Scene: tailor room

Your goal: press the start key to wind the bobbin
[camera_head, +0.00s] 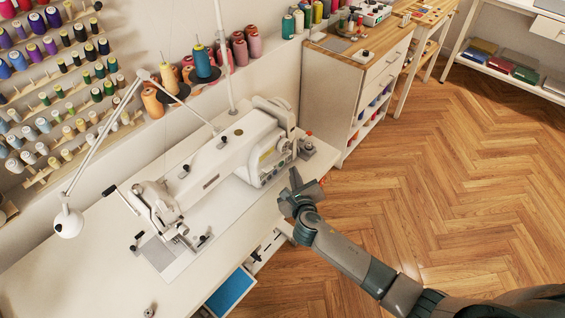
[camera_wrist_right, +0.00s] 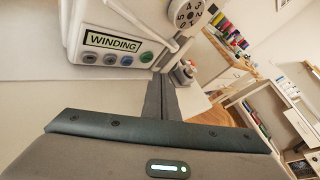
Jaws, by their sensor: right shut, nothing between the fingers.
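The white sewing machine (camera_head: 225,155) stands on the white table, with its control panel at its right end. In the right wrist view the panel's display (camera_wrist_right: 112,42) reads "WINDING". My right gripper (camera_head: 295,177) is shut and empty, in front of the machine's right end. In the right wrist view its fingertips (camera_wrist_right: 161,76) are just right of and below the green key; I cannot tell whether they touch the panel. My left gripper is not in view.
A small device with a red part (camera_head: 307,146) stands on the table just right of the machine. Thread cones (camera_head: 203,62) stand behind it, and a lamp (camera_head: 68,221) reaches over the table's left. A wooden-topped cabinet (camera_head: 350,70) stands at the back. The floor at right is clear.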

